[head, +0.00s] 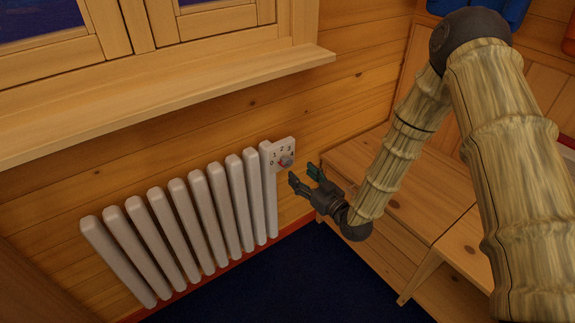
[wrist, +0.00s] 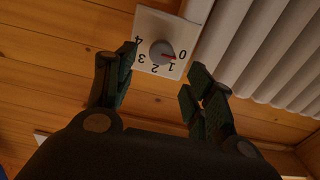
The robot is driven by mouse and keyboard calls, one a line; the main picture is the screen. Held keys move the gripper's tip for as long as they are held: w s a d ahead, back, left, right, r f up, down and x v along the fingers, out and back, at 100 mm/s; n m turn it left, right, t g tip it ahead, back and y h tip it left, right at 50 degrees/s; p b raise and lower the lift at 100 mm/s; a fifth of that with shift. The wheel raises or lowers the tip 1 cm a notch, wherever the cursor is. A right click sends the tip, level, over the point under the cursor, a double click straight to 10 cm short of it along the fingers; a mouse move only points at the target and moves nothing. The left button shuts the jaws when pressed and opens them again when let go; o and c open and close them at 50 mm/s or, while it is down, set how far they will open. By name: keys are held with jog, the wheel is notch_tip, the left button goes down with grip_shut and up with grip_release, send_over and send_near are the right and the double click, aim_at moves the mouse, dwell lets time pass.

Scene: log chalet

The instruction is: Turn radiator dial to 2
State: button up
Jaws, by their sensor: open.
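The radiator dial (head: 286,161) is a small round grey knob on a white plate at the right end of the white radiator. In the wrist view the dial (wrist: 161,52) shows upside down, with numbers 0 to 4 around it. Its red pointer points to about 0. My gripper (head: 302,176) is open and empty, just to the right of the dial and a little lower, apart from it. In the wrist view its fingers (wrist: 160,72) are spread, with the dial framed beyond and between the tips.
The white radiator (head: 195,225) runs left along the log wall. A wooden window sill (head: 170,95) juts out above it. A wooden bench (head: 400,200) stands close on the right, behind my arm. The dark blue floor (head: 290,280) is clear.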

aim_at(289, 163)
jog(key=b+x, duration=0.1)
jog(key=x, duration=0.7)
jog(key=shift+w+a, duration=0.2)
jog(key=shift+w, duration=0.05)
jog(key=shift+c, duration=0.3)
jog(key=c, duration=0.9)
